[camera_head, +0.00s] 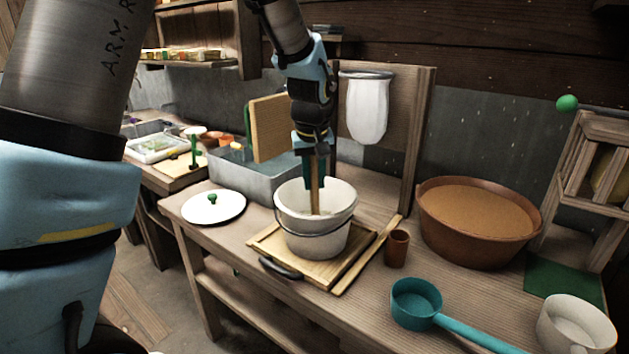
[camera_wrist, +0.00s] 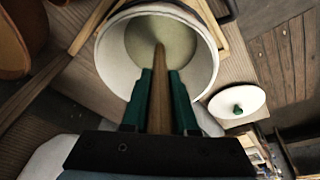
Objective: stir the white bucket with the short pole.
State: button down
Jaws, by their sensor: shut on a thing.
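The white bucket (camera_head: 316,236) stands upright on a wooden tray (camera_head: 338,279) on the bench, its dark wire handle hanging at the front. My gripper (camera_head: 315,180) is above the bucket, fingers pointing down, shut on the short pole (camera_head: 315,198). The pole is upright and its lower part is inside the bucket. In the wrist view the pole (camera_wrist: 158,95) runs between my green fingers (camera_wrist: 160,98) into the bucket (camera_wrist: 207,58), toward its pale contents. The pole's lower tip is hard to make out.
A white lid (camera_head: 232,207) with a green knob lies left of the bucket. A small brown cup (camera_head: 397,248), a big brown basin (camera_head: 470,240) and a teal ladle (camera_head: 416,304) stand to the right. A grey tub (camera_head: 238,177) and a white hanging bag (camera_head: 368,108) are behind.

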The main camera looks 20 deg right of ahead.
jog(key=p+v, duration=0.7)
jog(key=v, duration=0.4)
jog(key=shift+r, duration=0.3)
jog(key=shift+s+a, duration=0.1)
dwell(0.5)
jog(key=p+v, duration=0.2)
jog(key=v, duration=0.1)
jog(key=w+v, duration=0.1)
jog(key=v, duration=0.1)
jog(key=shift+d+r+p, duration=0.1)
jog(key=shift+d+p, duration=0.2)
jog(key=shift+p, duration=0.1)
